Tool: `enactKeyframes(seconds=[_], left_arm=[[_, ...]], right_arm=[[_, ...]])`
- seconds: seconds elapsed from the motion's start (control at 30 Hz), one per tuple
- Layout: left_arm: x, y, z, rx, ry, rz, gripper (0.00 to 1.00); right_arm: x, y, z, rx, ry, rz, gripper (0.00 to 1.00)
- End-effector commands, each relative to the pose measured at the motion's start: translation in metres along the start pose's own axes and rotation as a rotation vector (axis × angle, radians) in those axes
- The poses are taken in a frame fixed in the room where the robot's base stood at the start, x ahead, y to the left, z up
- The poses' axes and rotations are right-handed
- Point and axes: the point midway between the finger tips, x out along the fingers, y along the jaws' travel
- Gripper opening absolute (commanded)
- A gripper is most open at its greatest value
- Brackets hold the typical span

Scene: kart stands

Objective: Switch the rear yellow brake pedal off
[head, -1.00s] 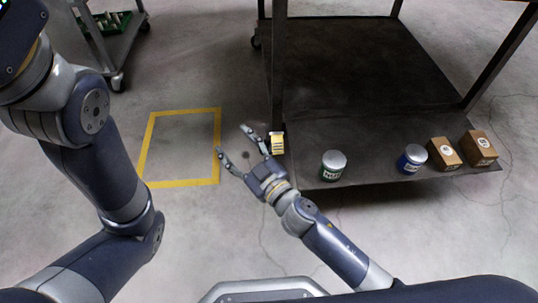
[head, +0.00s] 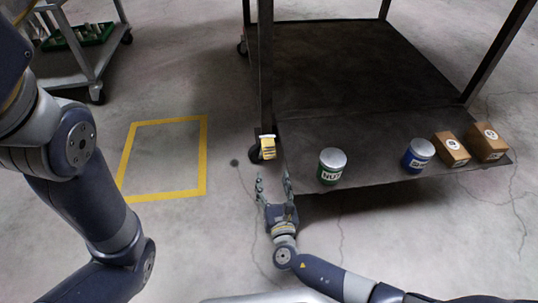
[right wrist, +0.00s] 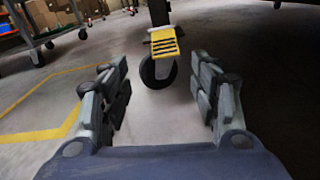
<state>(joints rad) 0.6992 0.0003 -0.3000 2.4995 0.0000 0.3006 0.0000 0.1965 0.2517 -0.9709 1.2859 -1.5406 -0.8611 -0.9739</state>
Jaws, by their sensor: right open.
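The yellow brake pedal (head: 268,147) sits over a black caster wheel (head: 256,156) at the foot of the near left leg of the dark cart. In the right wrist view the ridged yellow pedal (right wrist: 164,41) is ahead, above the wheel (right wrist: 157,72), between the spread fingers and beyond them. My right gripper (head: 273,177) is open and empty, low near the floor, just in front of the pedal and apart from it. It also shows in the right wrist view (right wrist: 162,100). My left arm is at the left of the head view; its gripper is out of frame.
The cart's lower shelf (head: 350,95) holds a green-labelled can (head: 331,167), a blue-labelled can (head: 418,155) and two boxes (head: 470,146) near its front edge. A yellow floor square (head: 202,160) lies left of the wheel. Another cart (head: 85,45) stands at upper left.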

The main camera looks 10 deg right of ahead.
Motion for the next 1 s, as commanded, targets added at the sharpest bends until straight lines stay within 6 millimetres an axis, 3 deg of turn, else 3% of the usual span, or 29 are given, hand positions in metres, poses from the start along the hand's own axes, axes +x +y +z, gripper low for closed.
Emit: enactKeyframes(seconds=[0.1, 0.23, 0.7, 1.0], left_arm=[[-0.004, 0.001, -0.002, 0.0, 0.001, 0.0, 0.72], [-0.01, 0.002, -0.004, 0.0, 0.001, 0.0, 0.72], [-0.054, 0.011, -0.019, 0.0, 0.001, 0.0, 0.72], [-0.06, 0.013, -0.022, 0.0, 0.002, 0.001, 0.72]], right_arm=[[-0.004, -0.007, -0.008, -0.119, -0.024, -0.009, 0.57], [0.005, -0.008, -0.009, -0.141, -0.03, -0.012, 0.57], [0.087, -0.009, -0.009, -0.135, -0.028, -0.01, 0.57], [0.103, -0.009, -0.005, -0.135, -0.025, -0.01, 0.57]])
